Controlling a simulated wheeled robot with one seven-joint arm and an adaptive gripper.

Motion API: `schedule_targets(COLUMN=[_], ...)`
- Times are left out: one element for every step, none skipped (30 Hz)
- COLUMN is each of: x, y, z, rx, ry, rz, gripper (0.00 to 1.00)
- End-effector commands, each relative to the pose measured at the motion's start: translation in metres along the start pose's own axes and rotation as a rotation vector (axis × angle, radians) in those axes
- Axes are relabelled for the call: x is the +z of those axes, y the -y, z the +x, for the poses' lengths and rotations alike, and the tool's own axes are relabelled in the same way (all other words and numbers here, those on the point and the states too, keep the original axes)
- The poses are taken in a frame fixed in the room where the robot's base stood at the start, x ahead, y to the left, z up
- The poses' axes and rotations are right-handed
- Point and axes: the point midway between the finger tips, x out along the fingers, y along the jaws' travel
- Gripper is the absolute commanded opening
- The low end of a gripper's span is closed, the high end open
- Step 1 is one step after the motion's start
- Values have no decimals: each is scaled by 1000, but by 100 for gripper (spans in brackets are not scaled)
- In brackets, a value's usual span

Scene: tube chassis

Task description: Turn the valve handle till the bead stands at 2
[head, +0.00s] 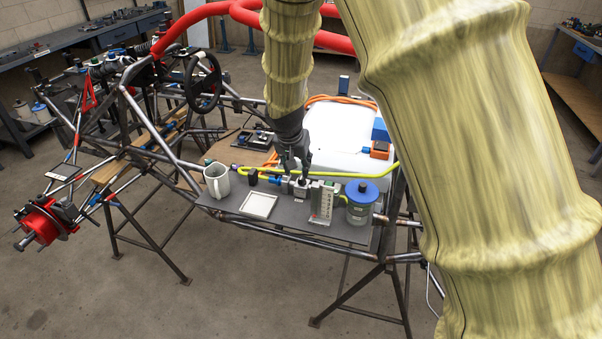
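My gripper (296,167) points down over the small valve block (300,188) on the grey shelf. Its dark fingers stand a little apart at the top of the valve. The valve handle is hidden at or between the fingertips, and I cannot tell whether they touch it. The upright gauge (323,203) with a pale scale stands just right of the valve. Its bead and numbers are too small to read.
The grey shelf (226,208) also holds a white mug (216,180), a white square tray (258,205) and a blue-lidded jar (362,196). A yellow hose (335,174) runs behind the valve. Chassis tubes (160,135) and a white tank (340,125) surround the shelf.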

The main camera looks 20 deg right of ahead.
Motion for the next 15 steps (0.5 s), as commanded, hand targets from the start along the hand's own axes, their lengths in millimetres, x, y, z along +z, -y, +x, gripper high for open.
schedule_targets(x=[0, 0, 0, 0, 0, -1, -1, -1, -1, -1, 0, -1, -1, -1, -1], y=[-1, -2, -2, -2, -2, -2, -2, -2, -3, -3, -4, -4, -4, -4, -4], z=[6, 9, 13, 17, 20, 24, 28, 31, 35, 39, 42, 46, 48, 51, 55], rx=[2, 3, 3, 3, 2, 2, 3, 3, 3, 3, 3, 3, 3, 4, 4], ry=[2, 2, 2, 2, 1, 1, 1, 2, 1, 1, 2, 1, 1, 1, 1], rz=[-1, 0, 1, 1, 2, 2, 2, 1, 2, 2, 3, 3, 3, 3, 3], gripper=[36, 36, 36, 36, 36, 36, 36, 36, 36, 36, 36, 36, 36, 36, 36])
